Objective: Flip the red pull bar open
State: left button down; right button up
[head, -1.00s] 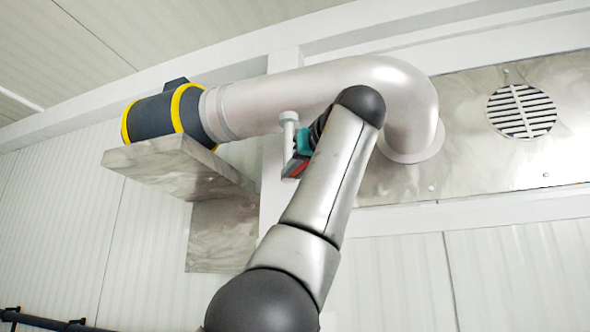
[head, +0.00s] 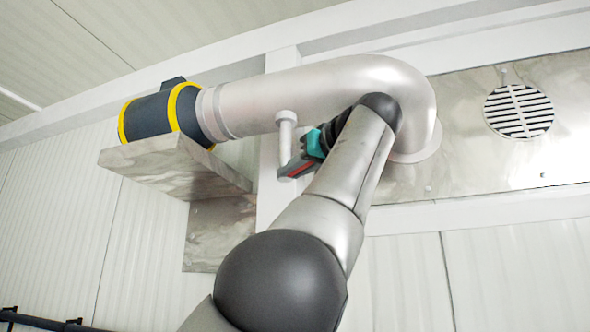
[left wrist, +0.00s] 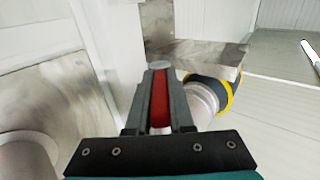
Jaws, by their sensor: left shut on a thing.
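The red pull bar (head: 301,170) shows as a short red strip beside a light grey post (head: 286,130) below the large silver pipe. In the left wrist view the red bar (left wrist: 160,103) lies lengthwise between the two dark fingers. My left gripper (head: 295,168), with a teal body, is shut on the bar; its fingertips also show in the left wrist view (left wrist: 159,76). My arm hides part of the bar and its mount in the head view. My right gripper is out of view.
The silver pipe (head: 300,95) bends close above and behind my wrist. A navy blower with yellow rings (head: 160,116) sits on a grey shelf (head: 165,165) at left. A round vent (head: 519,110) is on the wall panel at right.

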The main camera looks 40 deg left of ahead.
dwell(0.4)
pick_arm(q)
jog(key=c, duration=0.8)
grip_release()
jog(key=v, duration=1.5)
jog(key=shift+b, duration=0.4)
jog(key=shift+s+d, duration=0.1)
jog(key=shift+d, duration=0.05)
